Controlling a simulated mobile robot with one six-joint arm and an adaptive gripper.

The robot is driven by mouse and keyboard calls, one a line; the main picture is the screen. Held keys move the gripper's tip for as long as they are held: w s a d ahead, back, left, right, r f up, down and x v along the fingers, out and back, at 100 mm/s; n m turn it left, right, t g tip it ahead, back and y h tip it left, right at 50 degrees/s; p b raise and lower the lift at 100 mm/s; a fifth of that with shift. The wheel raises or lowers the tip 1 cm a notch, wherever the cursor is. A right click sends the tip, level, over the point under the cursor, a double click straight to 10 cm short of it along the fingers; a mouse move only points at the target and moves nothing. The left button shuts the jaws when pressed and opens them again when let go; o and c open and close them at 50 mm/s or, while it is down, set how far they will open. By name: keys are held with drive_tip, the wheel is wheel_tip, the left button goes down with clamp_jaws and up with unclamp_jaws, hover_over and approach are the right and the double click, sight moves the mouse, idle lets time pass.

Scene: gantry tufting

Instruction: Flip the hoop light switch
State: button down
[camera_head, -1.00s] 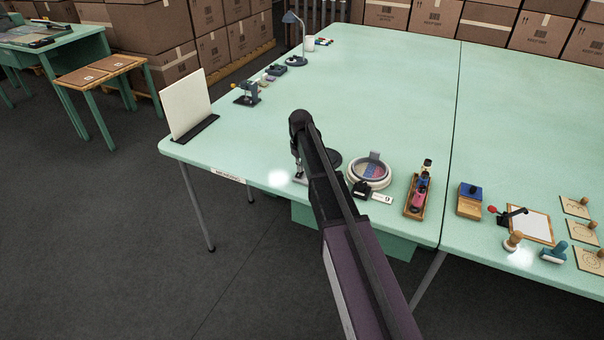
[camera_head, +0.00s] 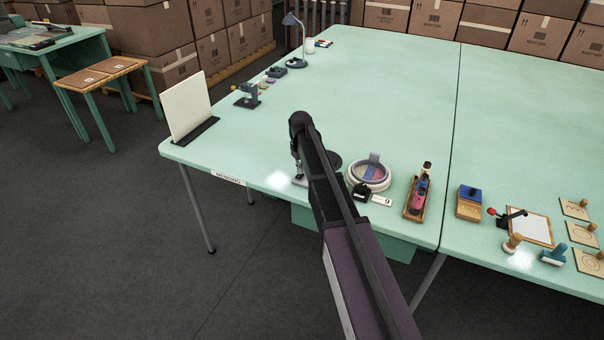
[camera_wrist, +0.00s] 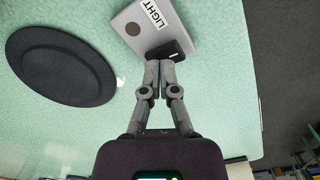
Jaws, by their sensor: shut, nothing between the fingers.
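The light switch box (camera_wrist: 134,22) is a grey plate with a white "LIGHT" label and a round dark spot, at the top of the wrist view. A black rocker (camera_wrist: 172,50) sits at its near edge. My gripper (camera_wrist: 160,66) is shut and empty, its fingertips right at the rocker; I cannot tell whether they touch it. In the head view my arm hides most of the box, and my gripper (camera_head: 299,176) shows only in part beside it.
A flat black disc (camera_wrist: 60,66) lies left of the switch box. A wooden tray of small bottles (camera_head: 418,196), a blue-topped wooden block (camera_head: 470,201) and stamps stand further right. A white board (camera_head: 186,105) stands at the table's left corner. The table's middle is clear.

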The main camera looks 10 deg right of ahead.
sight(301, 176)
drive_tip(key=shift+r+p, duration=2.8)
drive_tip(key=shift+r, duration=0.25)
drive_tip(key=shift+s, duration=0.45)
drive_tip(key=s+m, duration=0.4)
drive_tip(key=s, duration=2.4)
drive_tip(key=shift+d+m, duration=0.4)
